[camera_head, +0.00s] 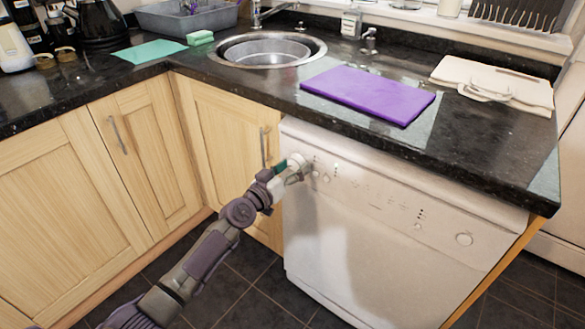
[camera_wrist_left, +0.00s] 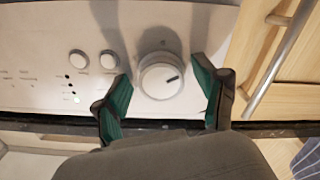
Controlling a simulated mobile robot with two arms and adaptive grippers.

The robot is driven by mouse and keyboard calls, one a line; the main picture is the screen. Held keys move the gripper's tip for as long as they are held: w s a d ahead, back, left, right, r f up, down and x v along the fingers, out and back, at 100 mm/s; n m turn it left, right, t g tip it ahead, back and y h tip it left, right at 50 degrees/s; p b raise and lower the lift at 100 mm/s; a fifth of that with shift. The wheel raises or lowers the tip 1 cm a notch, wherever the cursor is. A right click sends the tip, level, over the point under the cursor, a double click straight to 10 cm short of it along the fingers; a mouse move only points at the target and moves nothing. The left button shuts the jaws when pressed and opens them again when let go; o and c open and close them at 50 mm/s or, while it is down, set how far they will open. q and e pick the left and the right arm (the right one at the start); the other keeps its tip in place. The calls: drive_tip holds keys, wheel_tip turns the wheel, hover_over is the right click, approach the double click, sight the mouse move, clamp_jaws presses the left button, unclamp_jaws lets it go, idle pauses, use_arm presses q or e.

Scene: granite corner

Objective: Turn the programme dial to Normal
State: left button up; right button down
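The programme dial (camera_wrist_left: 160,78) is a round white knob on the white dishwasher's panel (camera_wrist_left: 30,50). In the left wrist view, a dark pointer mark on its face points to the right and slightly up. My left gripper (camera_wrist_left: 161,84) is open, with one green-padded finger on each side of the dial. A gap shows on both sides, and I see no contact. In the head view, my left gripper (camera_head: 289,167) is at the upper left of the dishwasher (camera_head: 365,240) and partly covers the dial. The dial's lettering is unreadable. My right gripper is out of view.
Two round buttons (camera_wrist_left: 93,60) and small lights sit beside the dial. A cupboard handle (camera_wrist_left: 280,57) is close to the gripper's other side. The black granite worktop (camera_head: 270,95) overhangs the panel and holds a purple board (camera_head: 368,94). Floor in front is clear.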

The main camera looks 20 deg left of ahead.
use_arm(q)
drive_tip(key=c, duration=1)
